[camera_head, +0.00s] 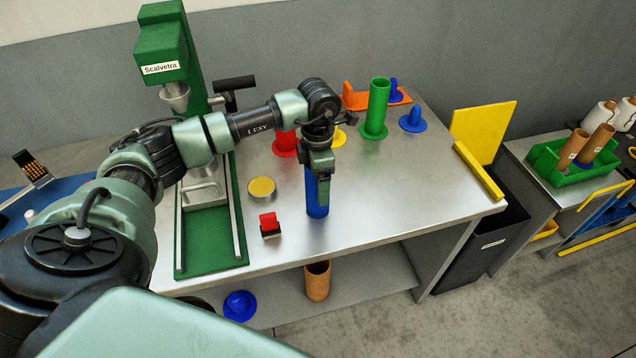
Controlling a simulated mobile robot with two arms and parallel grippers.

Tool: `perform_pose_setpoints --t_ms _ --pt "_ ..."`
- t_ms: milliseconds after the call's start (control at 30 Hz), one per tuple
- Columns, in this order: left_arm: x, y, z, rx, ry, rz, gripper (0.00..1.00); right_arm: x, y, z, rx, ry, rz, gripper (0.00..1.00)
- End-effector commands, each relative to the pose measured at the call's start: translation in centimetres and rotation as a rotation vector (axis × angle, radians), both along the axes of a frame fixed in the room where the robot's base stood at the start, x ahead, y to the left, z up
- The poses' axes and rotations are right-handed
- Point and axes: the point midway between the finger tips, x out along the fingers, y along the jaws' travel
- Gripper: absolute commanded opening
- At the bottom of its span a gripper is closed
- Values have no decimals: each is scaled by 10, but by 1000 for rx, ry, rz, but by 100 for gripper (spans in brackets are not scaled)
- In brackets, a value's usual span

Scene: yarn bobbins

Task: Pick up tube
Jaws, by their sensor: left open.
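A blue tube (317,208) stands upright on the metal table (400,200), its upper part hidden by my left gripper. My left gripper (323,182) points down at the tube's top and is open; I cannot tell whether its fingers touch the tube. A green tube (377,108) stands upright on a green base farther back. Brown tubes (598,142) lean in a green crate (555,175) at the right. Another brown tube (317,281) stands on the shelf under the table. My right gripper is out of view.
A green machine (170,60) stands at the table's left. A red button block (269,224) and a round yellow-topped disc (262,188) lie left of the blue tube. Red (285,142) and orange (358,97) holders stand behind. A dark bin (482,240) is at the table's right end.

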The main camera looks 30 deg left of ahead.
Motion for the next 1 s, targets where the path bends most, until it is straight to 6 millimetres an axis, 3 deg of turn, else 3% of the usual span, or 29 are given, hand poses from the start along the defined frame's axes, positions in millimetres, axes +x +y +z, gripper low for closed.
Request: perform_pose_setpoints --t_ms 200,433,767,1000 --pt "0 0 -2 0 -1 0 81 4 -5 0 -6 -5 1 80" --pt "0 0 -1 0 -1 0 17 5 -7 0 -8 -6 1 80" --pt "1 0 2 -1 -2 1 15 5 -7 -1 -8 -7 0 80" --pt "2 1 27 0 -6 1 15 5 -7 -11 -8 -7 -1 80"
